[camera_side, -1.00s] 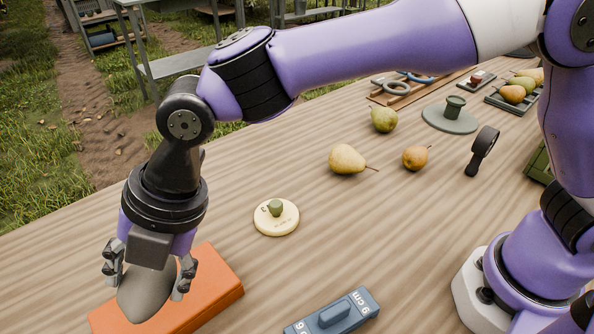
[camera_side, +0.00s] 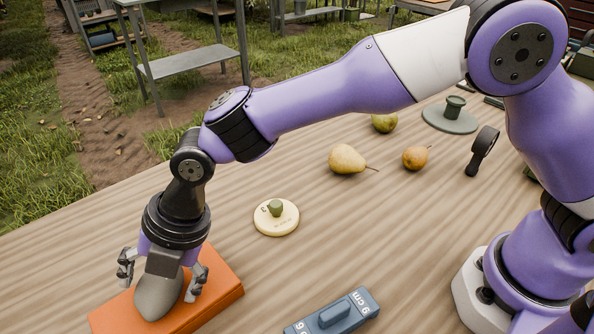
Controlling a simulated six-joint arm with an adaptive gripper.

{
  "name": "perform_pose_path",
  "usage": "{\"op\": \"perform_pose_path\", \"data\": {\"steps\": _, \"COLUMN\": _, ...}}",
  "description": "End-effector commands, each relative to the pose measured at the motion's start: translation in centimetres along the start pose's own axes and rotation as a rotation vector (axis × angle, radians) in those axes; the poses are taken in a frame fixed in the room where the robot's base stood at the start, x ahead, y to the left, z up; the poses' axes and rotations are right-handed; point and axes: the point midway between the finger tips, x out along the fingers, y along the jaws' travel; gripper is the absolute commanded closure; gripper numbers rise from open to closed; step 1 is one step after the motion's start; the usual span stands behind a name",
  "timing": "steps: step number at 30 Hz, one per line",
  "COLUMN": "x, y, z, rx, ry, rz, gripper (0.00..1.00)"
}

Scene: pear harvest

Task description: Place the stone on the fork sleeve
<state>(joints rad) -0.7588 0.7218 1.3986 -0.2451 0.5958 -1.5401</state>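The grey stone (camera_side: 157,294) sits upright on the orange block (camera_side: 218,287), which I take to be the fork sleeve, at the lower left. My gripper (camera_side: 161,283) is directly above and around the stone, with one finger on each side. The fingers are spread, and a gap shows between each finger and the stone. The stone's top is hidden behind the gripper's palm.
A cream disc with a green knob (camera_side: 276,216) lies right of the sleeve. A blue block marked 9 cm (camera_side: 335,315) lies at the front. Pears (camera_side: 347,159), a dark round-headed tool (camera_side: 482,151) and a green stand (camera_side: 450,117) are further back.

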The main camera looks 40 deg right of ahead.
Motion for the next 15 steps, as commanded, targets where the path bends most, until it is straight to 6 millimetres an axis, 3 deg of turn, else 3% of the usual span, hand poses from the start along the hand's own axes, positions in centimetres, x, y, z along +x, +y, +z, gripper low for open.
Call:
{"op": "perform_pose_path", "data": {"steps": 11, "x": -0.1, "y": 0.0, "z": 0.0, "rx": 0.0, "ry": 0.0, "rz": 0.0, "gripper": 0.03}}
{"op": "perform_pose_path", "data": {"steps": 15, "x": -1.0, "y": 0.2, "z": 0.0, "rx": 0.0, "ry": 0.0, "rz": 0.002, "gripper": 0.03}}
